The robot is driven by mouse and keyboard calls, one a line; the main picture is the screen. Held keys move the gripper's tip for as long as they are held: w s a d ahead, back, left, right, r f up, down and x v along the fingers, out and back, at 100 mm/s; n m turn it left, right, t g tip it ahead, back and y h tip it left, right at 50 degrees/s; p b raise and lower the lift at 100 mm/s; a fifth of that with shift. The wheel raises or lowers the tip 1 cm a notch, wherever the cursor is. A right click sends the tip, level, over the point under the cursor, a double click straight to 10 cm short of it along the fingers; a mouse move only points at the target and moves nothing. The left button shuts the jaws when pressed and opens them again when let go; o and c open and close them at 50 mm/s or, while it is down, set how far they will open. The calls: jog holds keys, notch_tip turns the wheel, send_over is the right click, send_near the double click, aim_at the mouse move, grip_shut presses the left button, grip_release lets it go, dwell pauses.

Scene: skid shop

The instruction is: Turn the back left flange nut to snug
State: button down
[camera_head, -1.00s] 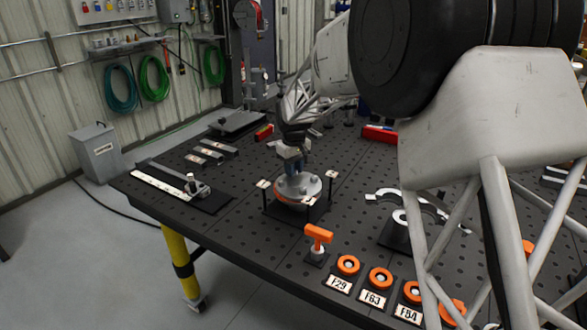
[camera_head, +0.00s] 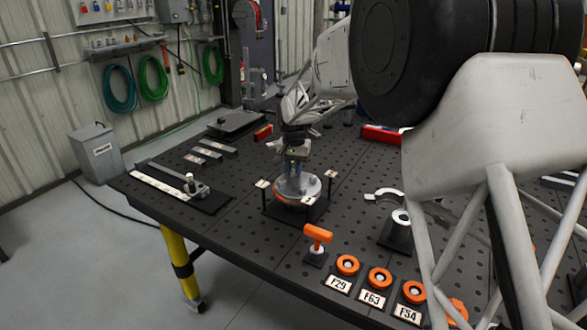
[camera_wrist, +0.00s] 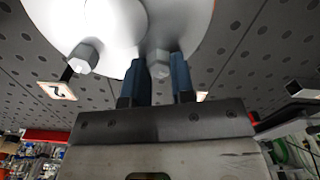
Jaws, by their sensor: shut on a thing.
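The round metal flange (camera_head: 309,190) stands on a dark base in the middle of the bench, with an orange-red band low on its side. My gripper (camera_head: 293,170) points down at the flange from its far side and hides part of its top. In the wrist view, the two blue fingers (camera_wrist: 158,75) are shut on a hex nut (camera_wrist: 158,58) at the flange edge. A second hex nut (camera_wrist: 84,58) shows free to the left, near a tag marked 2 (camera_wrist: 58,90). I cannot tell from the pictures which corner the held nut is at.
Small tags on posts (camera_head: 262,184) stand around the flange. An orange-handled tool (camera_head: 317,235) stands in front of it, near orange rings (camera_head: 380,278) with labels. A bar tool (camera_head: 190,188) lies left. A curved grey wrench-like piece (camera_head: 385,195) is at right.

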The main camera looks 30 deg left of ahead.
aim_at(294, 170)
jog(key=shift+r+m, duration=0.15)
jog(key=shift+m, duration=0.75)
jog(key=c, duration=1)
grip_release()
jog(key=shift+o, duration=0.2)
jog(key=shift+r, duration=3.85)
